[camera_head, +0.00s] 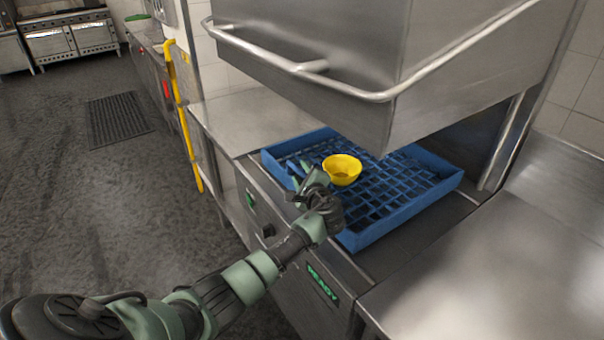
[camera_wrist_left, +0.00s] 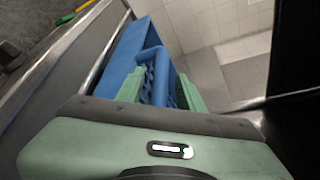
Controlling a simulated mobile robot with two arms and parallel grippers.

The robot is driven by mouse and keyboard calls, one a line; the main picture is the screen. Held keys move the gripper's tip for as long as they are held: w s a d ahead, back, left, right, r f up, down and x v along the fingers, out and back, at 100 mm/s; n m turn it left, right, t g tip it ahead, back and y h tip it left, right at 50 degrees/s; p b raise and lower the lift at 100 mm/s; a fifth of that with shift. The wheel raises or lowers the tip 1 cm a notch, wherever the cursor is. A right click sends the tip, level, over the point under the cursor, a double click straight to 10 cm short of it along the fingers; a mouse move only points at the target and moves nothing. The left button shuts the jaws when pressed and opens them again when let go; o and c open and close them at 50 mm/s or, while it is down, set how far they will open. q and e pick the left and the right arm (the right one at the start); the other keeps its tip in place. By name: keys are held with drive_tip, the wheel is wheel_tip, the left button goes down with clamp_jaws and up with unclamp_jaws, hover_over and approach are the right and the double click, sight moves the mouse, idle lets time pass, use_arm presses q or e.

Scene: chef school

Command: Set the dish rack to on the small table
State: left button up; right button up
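The dish rack (camera_head: 400,217) is a blue open grid tray with raised sides. It sits on the metal bed of the dishwasher, under the raised hood. A yellow bowl (camera_head: 342,169) stands in it. My left gripper (camera_head: 308,172) is at the rack's near side, left of the bowl. In the left wrist view its two green fingers (camera_wrist_left: 160,92) stand apart, with a blue looped part of the rack (camera_wrist_left: 152,54) between them. I cannot tell whether they touch it. My right gripper and the small table are not identifiable in view.
The raised steel hood (camera_head: 330,50) with its bar handle hangs over the rack. A steel counter (camera_head: 490,270) lies at right and another steel surface (camera_head: 245,118) at left. A yellow pole (camera_head: 180,115) stands left. The floor at left is open, with a dark mat (camera_head: 117,117).

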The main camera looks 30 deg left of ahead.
use_arm(q)
clamp_jaws()
idle(1.4)
